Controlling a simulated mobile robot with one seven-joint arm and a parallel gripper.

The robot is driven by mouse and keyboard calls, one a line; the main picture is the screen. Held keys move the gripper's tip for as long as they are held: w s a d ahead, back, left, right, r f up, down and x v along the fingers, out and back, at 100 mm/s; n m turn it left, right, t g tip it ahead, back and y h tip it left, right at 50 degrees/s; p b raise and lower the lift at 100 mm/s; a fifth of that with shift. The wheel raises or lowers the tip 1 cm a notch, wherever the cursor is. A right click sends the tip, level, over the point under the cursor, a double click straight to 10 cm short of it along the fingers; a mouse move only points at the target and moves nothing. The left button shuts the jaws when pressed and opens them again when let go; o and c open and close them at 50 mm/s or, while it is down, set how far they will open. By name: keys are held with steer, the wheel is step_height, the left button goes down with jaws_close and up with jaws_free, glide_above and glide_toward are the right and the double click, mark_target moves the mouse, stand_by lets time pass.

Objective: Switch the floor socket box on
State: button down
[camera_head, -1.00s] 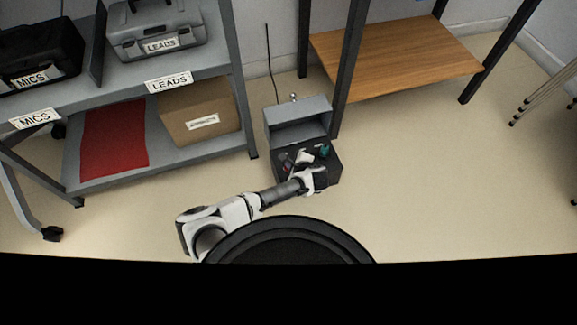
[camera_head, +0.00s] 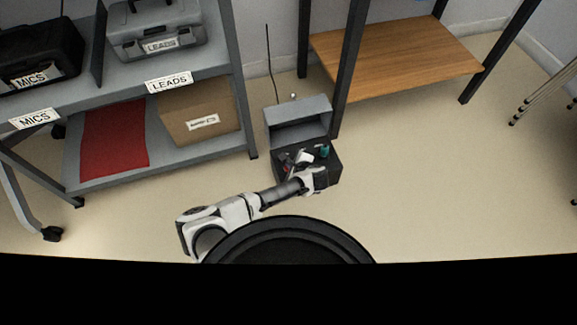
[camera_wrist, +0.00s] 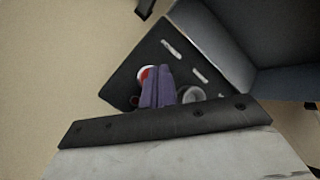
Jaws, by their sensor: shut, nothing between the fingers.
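The floor socket box (camera_head: 334,174) stands on the floor with its grey lid (camera_head: 298,112) raised. In the wrist view its dark top panel (camera_wrist: 126,88) carries a red part with a white rim (camera_wrist: 146,73), a round grey part (camera_wrist: 191,94) and pale slots. My gripper (camera_wrist: 157,70) is shut and empty over the panel. Its purple-grey fingertips are right beside the red part and partly cover it; I cannot tell whether they touch. In the head view my gripper and wrist hide much of the panel, and a teal part (camera_head: 325,152) shows at its right.
A grey shelf unit (camera_head: 200,155) with a cardboard box (camera_head: 200,108) and red cloth (camera_head: 114,138) stands left of the socket box. A wooden-shelved rack (camera_head: 395,55) stands behind on the right. Open floor (camera_head: 430,180) lies to the right.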

steer(key=shift+f, duration=0.1)
steer(key=shift+f, duration=0.35)
stand_by(0.6)
steer(key=shift+r+p, duration=0.45)
steer(key=shift+p, duration=0.35)
steer(key=shift+r, duration=0.1)
step_height(320, 180, up, 6)
steer(key=p, duration=0.6)
steer(key=shift+p, duration=0.35)
